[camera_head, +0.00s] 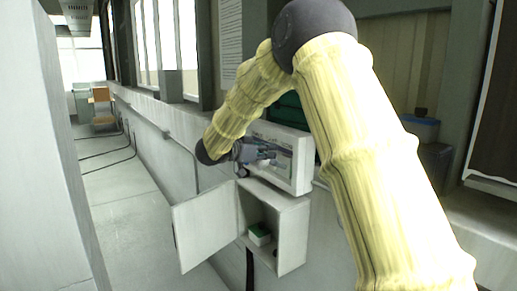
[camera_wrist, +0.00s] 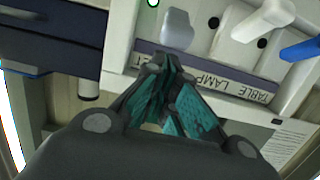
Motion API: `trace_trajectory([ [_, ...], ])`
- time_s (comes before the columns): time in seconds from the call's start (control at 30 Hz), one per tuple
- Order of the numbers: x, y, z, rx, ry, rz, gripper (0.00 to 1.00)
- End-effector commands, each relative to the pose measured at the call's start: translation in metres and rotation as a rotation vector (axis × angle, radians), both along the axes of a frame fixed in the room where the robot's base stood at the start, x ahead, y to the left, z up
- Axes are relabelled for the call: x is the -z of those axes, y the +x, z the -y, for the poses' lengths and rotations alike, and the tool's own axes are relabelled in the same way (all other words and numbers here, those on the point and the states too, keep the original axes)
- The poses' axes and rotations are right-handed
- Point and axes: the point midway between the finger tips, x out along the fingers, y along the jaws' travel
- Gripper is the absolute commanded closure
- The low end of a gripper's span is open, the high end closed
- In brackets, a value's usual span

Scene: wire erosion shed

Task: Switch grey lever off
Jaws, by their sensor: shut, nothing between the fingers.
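In the head view my gripper (camera_head: 266,155) is at the face of the white switch box (camera_head: 299,172); the levers are too small to tell apart there.
Below the switch box is an open cabinet (camera_head: 292,237) with its white door (camera_head: 206,225) swung out left. A green-and-white box (camera_head: 260,234) is inside it. A blue-lidded container (camera_head: 420,128) stands on the ledge at right. Open floor (camera_head: 125,205) lies at left.

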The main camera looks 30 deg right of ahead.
Motion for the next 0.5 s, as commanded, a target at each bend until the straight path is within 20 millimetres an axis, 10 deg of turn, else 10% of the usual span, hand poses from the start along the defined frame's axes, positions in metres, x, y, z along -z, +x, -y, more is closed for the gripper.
trace_trajectory([
  [0.5,0.004,0.001,0.018,0.000,-0.001,0.000,1.00],
])
